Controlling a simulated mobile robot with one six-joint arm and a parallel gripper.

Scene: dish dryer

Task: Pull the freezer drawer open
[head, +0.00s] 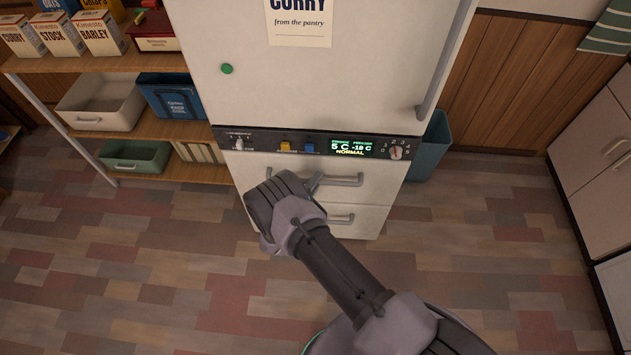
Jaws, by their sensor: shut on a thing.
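The white fridge-freezer (300,85) stands at the top middle of the head view. Below its dark control panel is the freezer drawer (375,197), with a grey bar handle (343,181) across its front. A lower drawer with its own handle (342,218) shows beneath it. My gripper (314,181) is at the left part of the upper handle and is shut on it. My gripper's body and arm hide the left side of both drawer fronts. The upper drawer front looks about flush with the fridge, though I cannot tell exactly.
The control panel (270,142) has a lit display, buttons and a knob. Shelves with boxes and bins (103,100) stand at the left. A blue-green bin (432,147) is right of the fridge. Cabinets (600,150) line the right edge. The floor (130,255) in front is clear.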

